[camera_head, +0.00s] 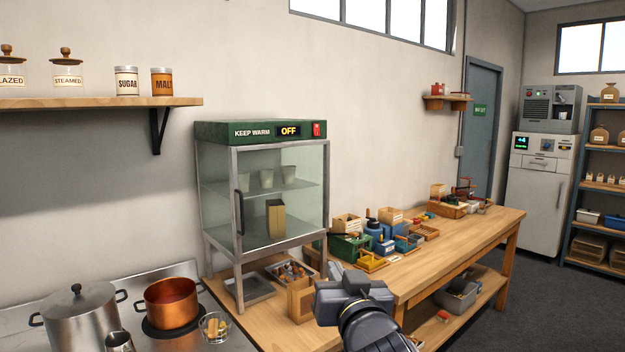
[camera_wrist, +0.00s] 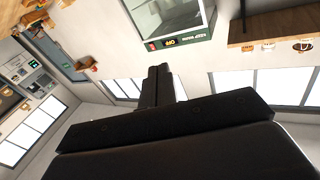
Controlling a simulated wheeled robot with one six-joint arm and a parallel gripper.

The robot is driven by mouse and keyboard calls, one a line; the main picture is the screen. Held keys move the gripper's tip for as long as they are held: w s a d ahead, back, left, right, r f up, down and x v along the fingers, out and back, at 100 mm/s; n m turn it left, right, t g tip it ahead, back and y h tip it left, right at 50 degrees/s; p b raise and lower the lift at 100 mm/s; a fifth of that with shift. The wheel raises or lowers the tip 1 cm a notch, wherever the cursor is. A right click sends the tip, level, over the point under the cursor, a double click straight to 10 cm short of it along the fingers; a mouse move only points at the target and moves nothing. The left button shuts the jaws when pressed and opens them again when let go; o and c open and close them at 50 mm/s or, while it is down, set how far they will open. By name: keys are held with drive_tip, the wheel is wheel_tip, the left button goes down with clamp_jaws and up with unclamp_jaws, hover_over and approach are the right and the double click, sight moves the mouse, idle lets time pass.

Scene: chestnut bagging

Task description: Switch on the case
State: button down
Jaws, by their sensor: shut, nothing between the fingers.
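The case (camera_head: 266,195) is a glass-fronted warming cabinet with a metal frame and a green top panel, standing on the wooden counter. Its panel reads KEEP WARM, its display (camera_head: 288,131) reads OFF, and a red switch (camera_head: 317,129) sits at the panel's right end. Inside are a few pale cups and a brown box; the door looks closed. My gripper (camera_head: 346,274) is below and right of the case, apart from it. In the wrist view, the shut, empty fingers (camera_wrist: 160,72) point toward the case's panel (camera_wrist: 182,41), which shows upside down with OFF lit.
A steel pot (camera_head: 80,318) and a copper pot (camera_head: 171,303) stand on the stove at the left. Wooden boxes and several coloured bins crowd the counter (camera_head: 440,262) right of the case. A shelf (camera_head: 100,103) with jars hangs at upper left. The space before the switch is clear.

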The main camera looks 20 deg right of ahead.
drive_tip(key=s+a+r+n+t+y+b, duration=0.2)
drive_tip(key=r+n+t+y, duration=0.4)
drive_tip(key=r+y, duration=0.4)
drive_tip(key=shift+s+a+r+b, duration=0.15)
drive_tip(key=shift+a+r+b, duration=0.45)
drive_tip(key=shift+a+r, duration=0.15)
